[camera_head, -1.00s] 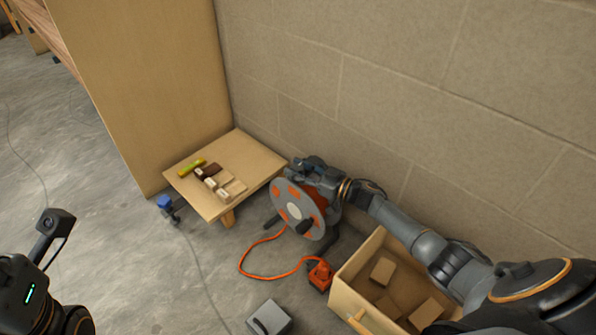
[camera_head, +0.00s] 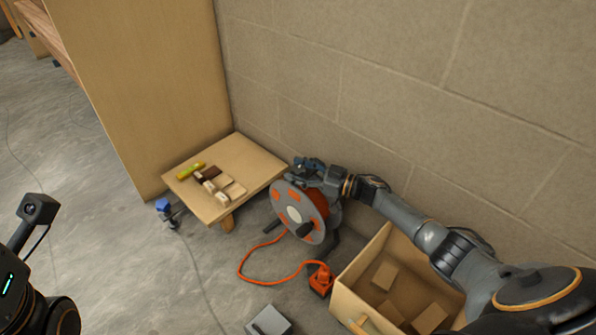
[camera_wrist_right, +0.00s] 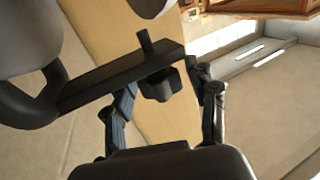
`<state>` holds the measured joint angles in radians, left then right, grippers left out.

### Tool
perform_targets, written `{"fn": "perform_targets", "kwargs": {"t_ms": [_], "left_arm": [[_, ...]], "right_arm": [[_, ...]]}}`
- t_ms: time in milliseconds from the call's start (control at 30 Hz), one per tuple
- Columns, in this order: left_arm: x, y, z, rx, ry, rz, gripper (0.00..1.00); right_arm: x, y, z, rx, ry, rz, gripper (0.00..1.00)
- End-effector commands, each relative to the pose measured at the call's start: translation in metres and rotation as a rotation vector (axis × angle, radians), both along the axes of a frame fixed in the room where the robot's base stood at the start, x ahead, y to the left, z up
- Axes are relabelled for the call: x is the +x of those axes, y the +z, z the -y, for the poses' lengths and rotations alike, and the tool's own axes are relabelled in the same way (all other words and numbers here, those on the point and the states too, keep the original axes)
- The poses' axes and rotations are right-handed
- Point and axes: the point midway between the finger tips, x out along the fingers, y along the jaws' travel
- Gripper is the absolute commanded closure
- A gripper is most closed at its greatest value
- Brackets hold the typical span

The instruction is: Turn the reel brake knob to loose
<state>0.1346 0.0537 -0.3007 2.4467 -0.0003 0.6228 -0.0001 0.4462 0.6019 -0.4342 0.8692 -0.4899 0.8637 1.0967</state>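The cable reel (camera_head: 284,205) has a grey disc face with orange patches and stands on the floor beside the wall. In the right wrist view a dark faceted knob (camera_wrist_right: 159,86), apparently the brake knob, sits on a black bar (camera_wrist_right: 112,80) of the reel frame. My right gripper (camera_head: 308,166) is at the top of the reel. In the wrist view its fingers (camera_wrist_right: 165,93) are apart, one on each side of the knob, with a gap visible at least on the right. In the head view the gripper hides the knob. My left gripper's fingers are out of view.
A low wooden table (camera_head: 248,158) with small blocks and a yellow-green piece stands left of the reel. An orange cable (camera_head: 268,278) runs to an orange plug box (camera_head: 320,280). A wooden crate (camera_head: 350,305) with blocks is at right, under my right arm. A grey box (camera_head: 268,321) lies in front.

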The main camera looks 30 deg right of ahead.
Motion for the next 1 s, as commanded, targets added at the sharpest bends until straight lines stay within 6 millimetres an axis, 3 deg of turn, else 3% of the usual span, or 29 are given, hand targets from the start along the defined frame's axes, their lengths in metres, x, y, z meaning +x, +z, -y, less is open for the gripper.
{"fn": "perform_targets", "kwargs": {"t_ms": [367, 800, 1000], "left_arm": [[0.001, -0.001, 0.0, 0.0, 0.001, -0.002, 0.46], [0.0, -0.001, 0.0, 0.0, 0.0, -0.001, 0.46], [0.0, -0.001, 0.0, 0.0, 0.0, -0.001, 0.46]], "right_arm": [[-0.006, -0.003, 0.004, -0.002, 0.001, -0.004, 0.4], [-0.071, -0.003, 0.058, -0.004, 0.002, -0.005, 0.4], [-0.089, -0.002, 0.074, -0.001, 0.001, -0.003, 0.4]]}}
